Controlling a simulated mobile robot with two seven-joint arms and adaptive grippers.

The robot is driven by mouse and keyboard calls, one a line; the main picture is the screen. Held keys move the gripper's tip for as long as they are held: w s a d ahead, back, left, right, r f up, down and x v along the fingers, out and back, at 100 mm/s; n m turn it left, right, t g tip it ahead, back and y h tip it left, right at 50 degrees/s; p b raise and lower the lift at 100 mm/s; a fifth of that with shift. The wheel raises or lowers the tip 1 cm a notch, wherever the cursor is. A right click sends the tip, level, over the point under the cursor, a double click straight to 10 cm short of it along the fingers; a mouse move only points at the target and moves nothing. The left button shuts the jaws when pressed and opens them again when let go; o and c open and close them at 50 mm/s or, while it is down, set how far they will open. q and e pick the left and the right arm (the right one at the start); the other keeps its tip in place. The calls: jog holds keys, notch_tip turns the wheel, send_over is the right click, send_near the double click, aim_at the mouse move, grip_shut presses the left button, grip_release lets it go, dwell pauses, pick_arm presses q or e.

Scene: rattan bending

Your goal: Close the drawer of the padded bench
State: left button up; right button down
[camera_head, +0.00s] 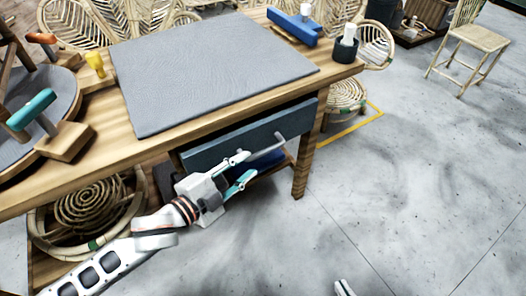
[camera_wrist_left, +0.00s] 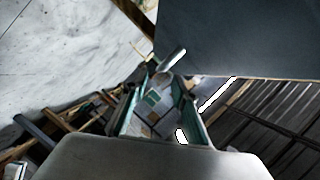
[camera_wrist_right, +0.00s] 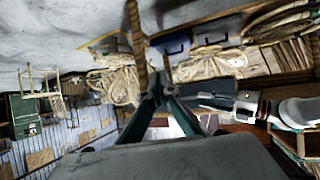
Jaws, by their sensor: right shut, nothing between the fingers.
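The padded bench has a wooden top with a grey pad (camera_head: 205,68). Its dark blue-grey drawer (camera_head: 240,133) is under the front edge, with a dark gap above its front panel; it seems to stand out a little. A grey bar handle (camera_head: 268,149) is on the front. My left gripper (camera_head: 246,168) is at the handle's left end, its fingers apart; I cannot tell if they touch it. In the left wrist view the handle (camera_wrist_left: 171,60) lies just beyond the fingertips. My right gripper (camera_wrist_right: 160,88) is shut and empty, away from the drawer.
A teal-handled clamp (camera_head: 33,107), a yellow-handled tool (camera_head: 95,64), a blue tool (camera_head: 293,26) and a dark cup (camera_head: 345,50) are on the bench top. Rattan coils (camera_head: 90,205) sit below. A rattan chair (camera_head: 478,40) stands far right. The floor in front is clear.

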aim_at(259, 155)
pick_arm(q)
jog(key=shift+w+d+f, duration=0.1)
jog(key=shift+w+d, duration=0.05)
jog(key=shift+w, duration=0.15)
jog(key=b+x, duration=0.1)
jog(key=x, duration=0.4)
jog(key=shift+w+d+f+b, duration=0.15)
jog(key=shift+w+d+b, duration=0.1)
jog(key=shift+b, duration=0.1)
jog(key=shift+w+d, duration=0.25)
jog(key=shift+w, duration=0.2)
jog(key=shift+w+d, duration=0.1)
jog(key=shift+w, duration=0.05)
pick_arm(e)
jog(key=shift+w+a+r+m+t, duration=0.3)
jog(key=shift+w+a+r, duration=0.15)
jog(key=shift+a+r, duration=0.35)
